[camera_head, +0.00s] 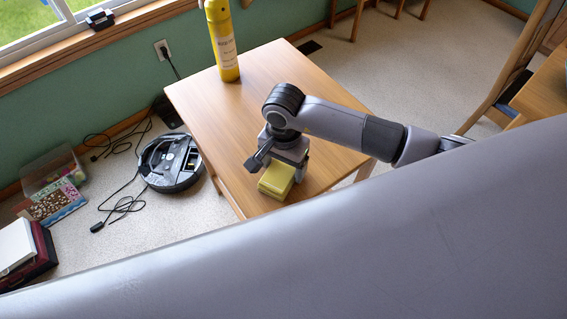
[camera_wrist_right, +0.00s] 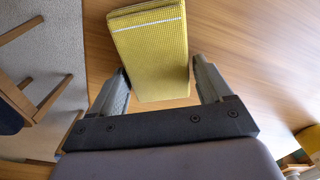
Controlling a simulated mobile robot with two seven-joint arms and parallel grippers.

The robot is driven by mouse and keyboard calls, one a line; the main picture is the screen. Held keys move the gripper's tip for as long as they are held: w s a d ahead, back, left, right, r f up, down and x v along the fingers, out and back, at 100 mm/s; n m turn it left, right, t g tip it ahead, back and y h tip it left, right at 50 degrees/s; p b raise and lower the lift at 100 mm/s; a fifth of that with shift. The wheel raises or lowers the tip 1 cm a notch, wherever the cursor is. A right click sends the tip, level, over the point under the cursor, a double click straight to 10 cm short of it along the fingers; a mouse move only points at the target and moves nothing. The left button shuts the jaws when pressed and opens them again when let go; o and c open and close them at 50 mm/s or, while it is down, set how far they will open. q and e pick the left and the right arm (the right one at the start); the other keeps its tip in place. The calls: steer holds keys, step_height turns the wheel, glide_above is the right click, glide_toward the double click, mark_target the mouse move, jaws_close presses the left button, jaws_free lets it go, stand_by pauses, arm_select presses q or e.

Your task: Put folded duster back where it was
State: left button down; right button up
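The folded duster (camera_head: 276,180) is a yellow, stacked cloth at the near edge of the wooden table (camera_head: 260,70). In the right wrist view the duster (camera_wrist_right: 152,48) shows a ribbed weave and a pale stripe near its far end. My right gripper (camera_head: 280,157) is over the duster, pointing down. In the wrist view its two fingers (camera_wrist_right: 163,82) are spread wide, with the duster's near end between and just beyond the tips; whether they touch it I cannot tell. The duster appears to rest on the tabletop. My left gripper is not in view.
A yellow spray can (camera_head: 222,45) stands at the table's far left corner. The tabletop's middle is clear. A robot vacuum (camera_head: 170,162), cables and a clear bin (camera_head: 52,170) are on the floor at left. A chair (camera_head: 510,75) is at right.

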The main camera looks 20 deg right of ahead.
mark_target(284, 167)
steer(key=shift+o, duration=0.5)
steer(key=shift+r, duration=0.2)
step_height(284, 167, up, 12)
stand_by(0.4)
